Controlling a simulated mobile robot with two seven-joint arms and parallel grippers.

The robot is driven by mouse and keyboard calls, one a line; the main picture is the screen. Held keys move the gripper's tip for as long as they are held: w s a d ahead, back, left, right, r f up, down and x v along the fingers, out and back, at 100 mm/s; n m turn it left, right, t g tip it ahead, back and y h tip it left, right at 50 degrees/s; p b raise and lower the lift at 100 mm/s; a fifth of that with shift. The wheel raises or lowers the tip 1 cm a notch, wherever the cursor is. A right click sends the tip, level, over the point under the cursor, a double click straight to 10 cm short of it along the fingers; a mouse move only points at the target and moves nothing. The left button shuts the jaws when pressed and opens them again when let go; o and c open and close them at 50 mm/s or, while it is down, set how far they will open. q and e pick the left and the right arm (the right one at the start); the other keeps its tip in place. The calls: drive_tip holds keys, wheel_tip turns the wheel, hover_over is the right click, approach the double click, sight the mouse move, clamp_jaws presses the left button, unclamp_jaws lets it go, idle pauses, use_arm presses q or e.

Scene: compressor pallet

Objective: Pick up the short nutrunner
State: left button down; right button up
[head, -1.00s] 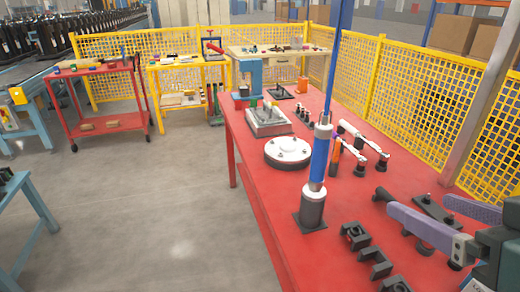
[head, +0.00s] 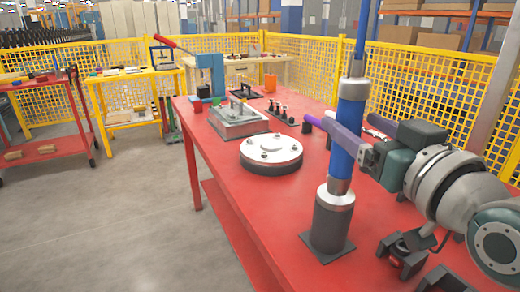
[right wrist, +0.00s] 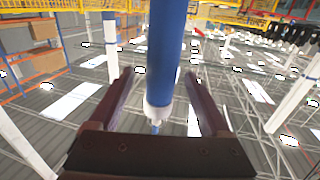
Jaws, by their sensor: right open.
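A blue cylindrical tool with silver collars, which I take to be the short nutrunner (head: 347,115), stands upright in a dark cylindrical holder (head: 333,222) on the red table. My right gripper (head: 344,121) reaches in from the right at the height of the blue body. It is open, with its purple-grey fingers at the tool. In the right wrist view the tool's blue body (right wrist: 165,55) stands between the two spread fingers of the gripper (right wrist: 158,85), with gaps visible beside it. My left gripper is not in view.
The red table (head: 230,172) also bears a round white-topped flange (head: 271,152), a grey fixture plate (head: 238,120) and a blue press (head: 209,78). Dark blocks (head: 402,255) lie near the front, below my right arm. A yellow mesh fence (head: 430,80) runs behind the table.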

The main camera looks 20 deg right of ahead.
drive_tip(key=w, duration=0.5)
drive_tip(key=shift+w+d+f, duration=0.15)
drive_tip(key=shift+d+f, duration=0.1)
drive_tip(key=shift+d, duration=0.05)
clamp_jaws()
idle(0.4)
idle(0.6)
drive_tip(key=shift+r, duration=0.2)
